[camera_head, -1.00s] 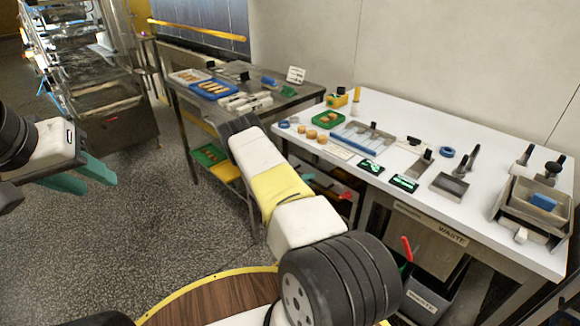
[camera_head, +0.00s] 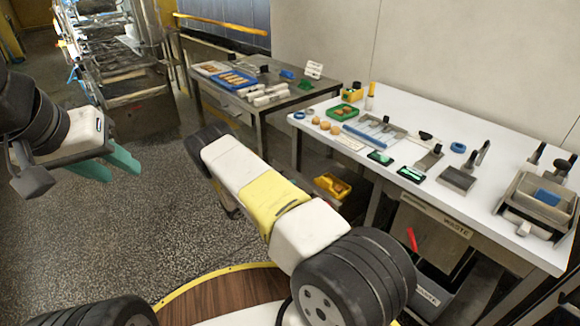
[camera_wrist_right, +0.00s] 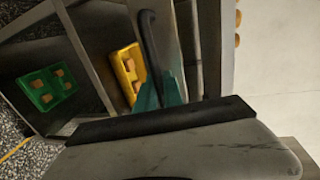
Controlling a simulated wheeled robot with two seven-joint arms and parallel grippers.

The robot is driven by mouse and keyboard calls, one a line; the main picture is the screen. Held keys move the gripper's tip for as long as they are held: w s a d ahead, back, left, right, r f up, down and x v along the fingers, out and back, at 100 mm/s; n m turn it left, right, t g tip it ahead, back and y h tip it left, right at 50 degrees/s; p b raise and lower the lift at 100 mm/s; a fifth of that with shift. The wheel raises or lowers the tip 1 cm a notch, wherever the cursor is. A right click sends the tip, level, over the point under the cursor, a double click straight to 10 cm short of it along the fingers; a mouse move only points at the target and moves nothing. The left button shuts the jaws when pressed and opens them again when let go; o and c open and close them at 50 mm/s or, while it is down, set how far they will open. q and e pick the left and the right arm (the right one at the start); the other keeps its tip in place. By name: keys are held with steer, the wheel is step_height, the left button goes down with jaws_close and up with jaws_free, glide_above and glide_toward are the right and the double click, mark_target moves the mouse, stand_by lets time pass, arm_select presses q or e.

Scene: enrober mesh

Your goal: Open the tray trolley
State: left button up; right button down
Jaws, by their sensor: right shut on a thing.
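In the right wrist view, my right gripper's teal fingertips (camera_wrist_right: 160,92) are shut on a dark curved handle (camera_wrist_right: 150,45). Around the handle is the grey metal frame (camera_wrist_right: 88,50) of what looks like the tray trolley. Beyond it a green tray (camera_wrist_right: 45,87) and a yellow tray (camera_wrist_right: 127,72) hold small brown pieces. In the head view my right arm reaches forward and hides its own gripper and most of the trolley. I cannot tell how far the trolley is open. My left gripper (camera_head: 108,163) is open and empty over the floor at the left.
A white worktable (camera_head: 455,205) with tools and small trays stands at the right. A steel table (camera_head: 275,103) with trays stands behind my right arm. A metal rack (camera_head: 130,85) stands far left. Speckled floor (camera_head: 165,195) is clear between.

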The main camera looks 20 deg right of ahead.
steer(key=f+v, duration=0.2)
steer(key=v, duration=0.8)
steer(key=f+v, duration=0.2)
steer(key=v, duration=0.9)
steer(key=shift+s+a+f, duration=0.35)
steer(key=shift+a, duration=0.15)
steer(key=c, duration=1.5)
jaws_free()
steer(key=shift+r, duration=0.1)
